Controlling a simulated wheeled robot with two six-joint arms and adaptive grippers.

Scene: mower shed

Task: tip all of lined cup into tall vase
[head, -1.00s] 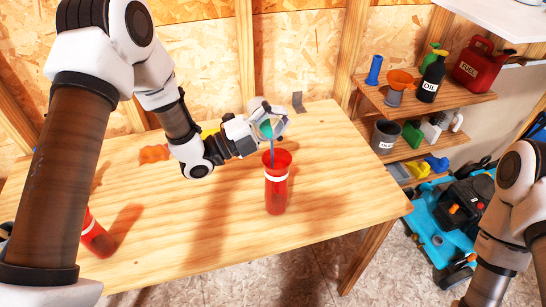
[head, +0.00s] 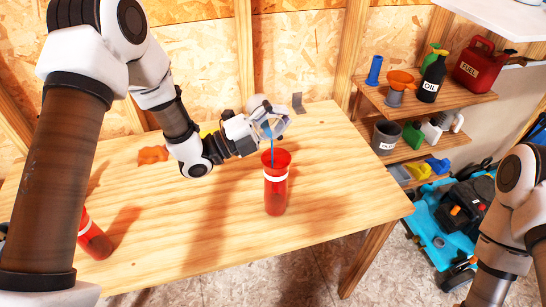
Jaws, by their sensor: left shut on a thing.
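The tall vase (head: 275,195) is a red, see-through vessel with a white band, upright on the wooden table. My left gripper (head: 272,121) is just above its mouth, shut on the lined cup (head: 267,131). The fingers hide most of the cup, which is tipped over. A thin blue stream falls from it into the mouth of the vase. The level inside the vase is hard to tell. My right gripper is outside the picture; only part of that arm shows at the right.
Another red vessel (head: 94,240) with a white band stands at the table's left, partly behind my left arm. An orange rag (head: 153,155) lies towards the back. The table (head: 335,190) is clear right of the vase. Shelves (head: 440,93) stand beyond it, with a blue mower (head: 440,225) below.

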